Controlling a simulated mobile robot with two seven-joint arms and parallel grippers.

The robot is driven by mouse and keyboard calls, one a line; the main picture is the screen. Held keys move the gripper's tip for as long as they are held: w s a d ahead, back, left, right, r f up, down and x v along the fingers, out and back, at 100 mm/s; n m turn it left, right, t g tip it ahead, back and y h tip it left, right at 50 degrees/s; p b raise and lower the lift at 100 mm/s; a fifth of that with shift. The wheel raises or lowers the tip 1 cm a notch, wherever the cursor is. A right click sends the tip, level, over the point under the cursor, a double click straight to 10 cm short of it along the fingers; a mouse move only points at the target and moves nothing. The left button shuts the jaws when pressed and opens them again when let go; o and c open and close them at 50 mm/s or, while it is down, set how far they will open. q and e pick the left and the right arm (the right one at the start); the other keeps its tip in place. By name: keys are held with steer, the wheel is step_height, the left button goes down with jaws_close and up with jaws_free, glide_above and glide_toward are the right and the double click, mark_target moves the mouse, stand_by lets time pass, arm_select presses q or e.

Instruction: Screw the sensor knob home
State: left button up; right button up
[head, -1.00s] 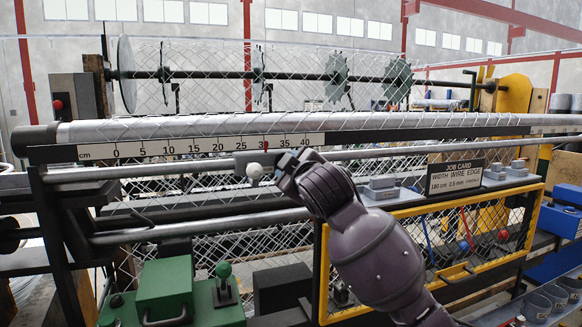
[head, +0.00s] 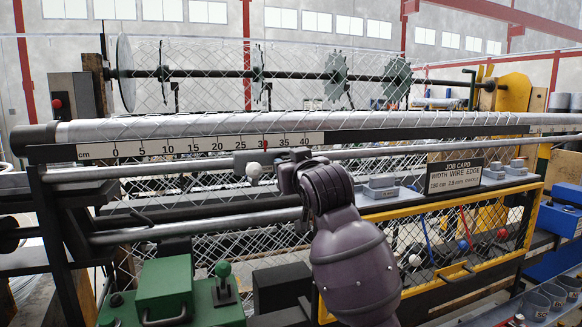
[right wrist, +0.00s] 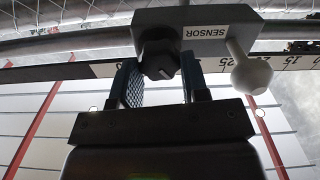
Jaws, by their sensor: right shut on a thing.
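The sensor block (head: 265,157) sits on the rail under the centimetre scale in the head view. In the right wrist view the grey sensor block (right wrist: 205,20) carries a "SENSOR" label and a white ball (right wrist: 252,76) on a short stem. The dark sensor knob (right wrist: 159,62) is below the block, left of the ball. My right gripper (right wrist: 160,82) has its two fingers on either side of the knob and is shut on it. In the head view my right gripper (head: 287,172) is at the block's right end and hides the knob. My left gripper is out of view.
The scale (head: 200,146) and a long roller (head: 220,126) run above the block. A job card (head: 455,176) stands to the right. A yellow-framed mesh guard (head: 430,215) is at lower right. A green lever box (head: 165,290) stands at lower left.

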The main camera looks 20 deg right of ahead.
steer(key=shift+m, duration=0.3)
steer(key=o, duration=0.9)
steer(key=s+b, duration=0.1)
steer(key=s, duration=0.4)
steer(key=s+b, duration=0.1)
steer(key=s, duration=0.5)
steer(key=shift+d, duration=0.2)
steer(key=shift+w, duration=0.1)
